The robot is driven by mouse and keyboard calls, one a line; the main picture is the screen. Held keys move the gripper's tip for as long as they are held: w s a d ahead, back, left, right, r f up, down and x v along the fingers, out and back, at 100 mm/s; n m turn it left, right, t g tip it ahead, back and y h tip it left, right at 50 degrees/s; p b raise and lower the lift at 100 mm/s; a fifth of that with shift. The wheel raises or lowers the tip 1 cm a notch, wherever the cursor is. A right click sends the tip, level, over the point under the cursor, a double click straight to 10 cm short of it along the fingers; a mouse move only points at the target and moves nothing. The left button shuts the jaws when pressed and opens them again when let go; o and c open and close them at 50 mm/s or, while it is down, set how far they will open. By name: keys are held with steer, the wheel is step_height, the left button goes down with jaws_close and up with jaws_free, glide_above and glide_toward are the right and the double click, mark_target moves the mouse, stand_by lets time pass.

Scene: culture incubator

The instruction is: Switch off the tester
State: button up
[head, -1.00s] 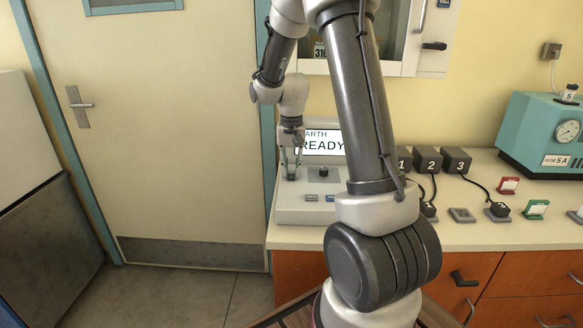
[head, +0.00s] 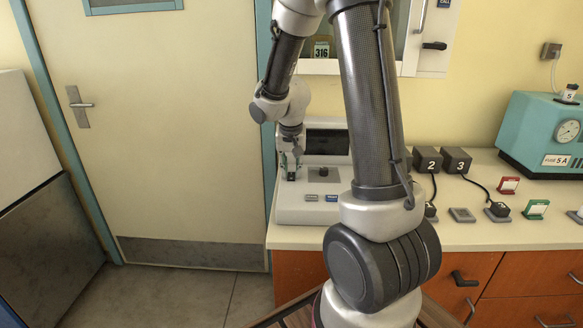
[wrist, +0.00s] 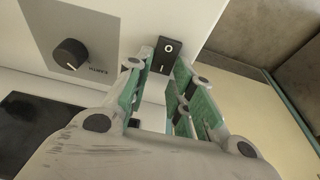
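The tester (head: 290,208) is a pale grey box at the left end of the counter. Its display (head: 327,142) is dark. In the wrist view, its black rocker switch (wrist: 166,56) is marked O and I; how the rocker is tilted is hard to tell. My gripper (head: 291,172) is over the tester's left part. In the wrist view my gripper (wrist: 160,72) has its green-padded fingers apart, one on each side of the switch's near end, with nothing between the pads. Whether a finger touches the switch cannot be told.
A dark knob (wrist: 70,54) sits on a grey panel beside the switch. Dark boxes numbered 2 (head: 427,159) and 3 (head: 457,160), with cables, stand to the right. A teal device (head: 530,125) is farther right. A closed door (head: 165,130) is at left.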

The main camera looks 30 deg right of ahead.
mark_target(291, 180)
steer(key=shift+o, duration=1.4)
steer(key=shift+r, duration=0.1)
steer(key=v, duration=1.1)
steer(key=shift+s+r, duration=0.15)
steer(key=shift+r, duration=0.2)
steer(key=shift+a, duration=0.1)
